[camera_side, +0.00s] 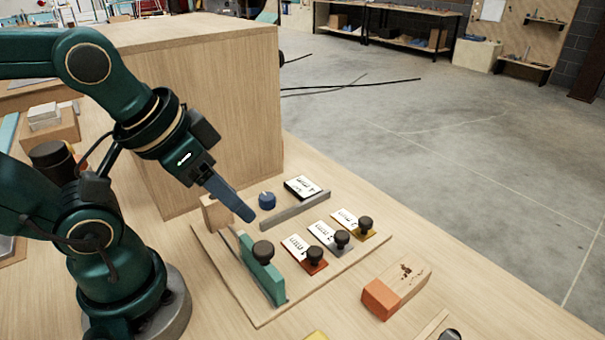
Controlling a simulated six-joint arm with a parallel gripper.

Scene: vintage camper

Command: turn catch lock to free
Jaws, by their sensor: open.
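A wooden board (315,295) lies on the table and carries several fittings. A small blue round knob (267,200) stands at its back edge, near a dark tile with a white label (303,187). A small upright wooden block (217,214) is at its back left. A green upright plate with a dark knob (262,268) stands at the left. Which fitting is the catch lock I cannot tell. My gripper (245,214) points down and right, open and with nothing seen in it. Its blue-grey finger ends above the board, just left of the blue knob; contact cannot be judged.
A grey bar (295,210) stands on the board. In front are red (318,267), grey (343,250) and yellow (374,236) plates with dark knobs and labels. A wood and orange block (395,291) lies to the right. A large wooden box (215,100) stands behind my gripper.

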